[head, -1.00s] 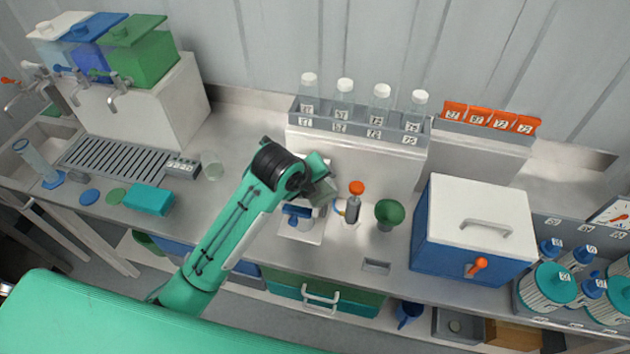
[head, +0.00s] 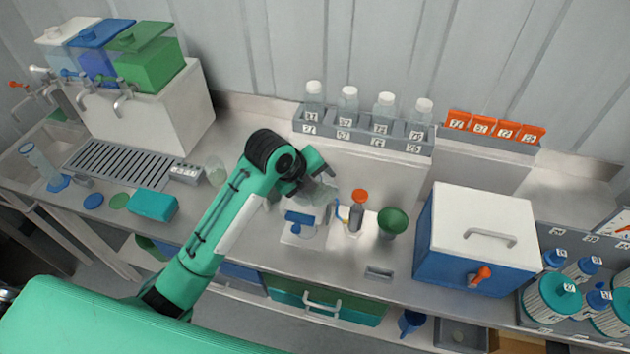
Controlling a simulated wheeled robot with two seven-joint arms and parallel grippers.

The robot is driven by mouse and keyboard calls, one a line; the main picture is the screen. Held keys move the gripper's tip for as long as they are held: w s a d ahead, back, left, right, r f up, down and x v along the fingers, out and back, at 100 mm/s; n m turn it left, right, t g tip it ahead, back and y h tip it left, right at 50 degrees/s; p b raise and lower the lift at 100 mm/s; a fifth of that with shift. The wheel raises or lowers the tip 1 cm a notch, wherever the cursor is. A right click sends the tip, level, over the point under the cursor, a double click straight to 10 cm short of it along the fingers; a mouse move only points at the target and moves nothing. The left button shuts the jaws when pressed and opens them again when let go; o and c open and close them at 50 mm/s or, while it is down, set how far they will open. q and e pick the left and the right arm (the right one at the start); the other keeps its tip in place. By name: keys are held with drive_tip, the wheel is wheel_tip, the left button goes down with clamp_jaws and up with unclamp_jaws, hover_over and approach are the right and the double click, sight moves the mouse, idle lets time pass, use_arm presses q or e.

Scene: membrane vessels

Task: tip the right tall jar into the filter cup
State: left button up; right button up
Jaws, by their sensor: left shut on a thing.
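My left gripper (head: 318,177) is shut on a clear glass jar (head: 316,193), which I take for the right tall jar. The jar is partly hidden by the gripper, and its exact tilt and contents are hard to tell. It is held above a white stand with a blue part (head: 299,218), just left of an orange-topped grey bottle (head: 358,208). The filter cup is not clearly seen; it may be hidden behind the jar at this stand. Another clear vessel (head: 215,172) stands on the counter to the left. My right gripper is out of view.
A green funnel-like cup (head: 393,222) stands right of the bottle. A blue box with a white lid (head: 478,240) stands further right. A grey rack (head: 365,138) of capped bottles is behind.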

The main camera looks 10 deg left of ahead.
use_arm(q)
drive_tip(key=shift+r, duration=0.1)
drive_tip(key=shift+w+a+r+n+g+h, duration=0.2)
drive_tip(key=shift+r+n+g+h, duration=0.15)
drive_tip(key=shift+g+h, duration=0.3)
drive_tip(key=shift+r, duration=0.1)
drive_tip(key=shift+w+a+r+n+g+h, duration=0.25)
drive_tip(key=shift+r+g+h, duration=0.15)
drive_tip(key=shift+g+h, duration=0.2)
drive_tip(key=shift+w+a+r+n+g+h, duration=0.3)
drive_tip(key=shift+r+g+h, duration=0.1)
drive_tip(key=shift+g+h, duration=0.2)
idle(1.8)
